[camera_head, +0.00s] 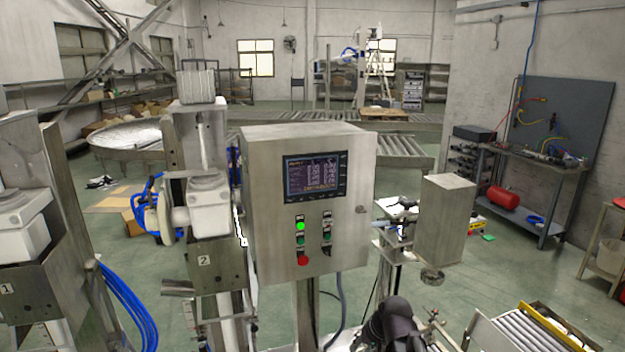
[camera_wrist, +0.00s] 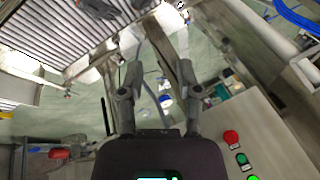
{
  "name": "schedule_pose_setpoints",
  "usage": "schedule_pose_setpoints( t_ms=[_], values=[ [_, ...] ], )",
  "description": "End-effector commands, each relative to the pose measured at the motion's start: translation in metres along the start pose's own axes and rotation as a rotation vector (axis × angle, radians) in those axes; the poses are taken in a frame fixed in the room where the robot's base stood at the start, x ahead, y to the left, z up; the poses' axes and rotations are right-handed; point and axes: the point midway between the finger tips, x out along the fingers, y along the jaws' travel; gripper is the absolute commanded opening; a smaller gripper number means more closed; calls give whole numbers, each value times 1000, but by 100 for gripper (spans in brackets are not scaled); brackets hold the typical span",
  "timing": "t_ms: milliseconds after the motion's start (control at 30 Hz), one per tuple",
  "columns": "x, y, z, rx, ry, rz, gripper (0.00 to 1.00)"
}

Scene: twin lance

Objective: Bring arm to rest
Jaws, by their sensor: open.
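My gripper (camera_wrist: 159,78) shows in the wrist view with its two grey fingers apart and nothing between them. In the head view, a dark part of my arm (camera_head: 392,325) shows at the bottom, right of the control box's post; the fingers are hard to make out there. The grey control box (camera_head: 268,240) stands in the middle, with a lit screen (camera_head: 316,176), green buttons and a red button (camera_head: 303,260). In the wrist view, the red button (camera_wrist: 231,138) lies right of my gripper, apart from the fingers.
A roller conveyor (camera_head: 520,325) with a yellow edge is at the lower right. A grey box-shaped unit (camera_head: 445,220) on a stand is right of the control box. Machine columns marked 1 and 2 stand left. Green floor (camera_head: 520,262) is open at right.

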Motion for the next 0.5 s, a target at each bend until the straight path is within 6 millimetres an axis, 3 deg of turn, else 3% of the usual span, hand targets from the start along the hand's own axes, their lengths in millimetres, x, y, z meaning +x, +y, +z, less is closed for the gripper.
schedule_pose_setpoints(
  t_ms=[33, 200, 333, 500],
  values=[
    [2, 8, 19, -18, -44, 55, 44],
    [-2, 34, 59, -54, -166, 222, 44],
    [-6, 45, 75, -63, -220, 299, 44],
    [-9, 50, 81, -66, -244, 335, 44]
  ],
)
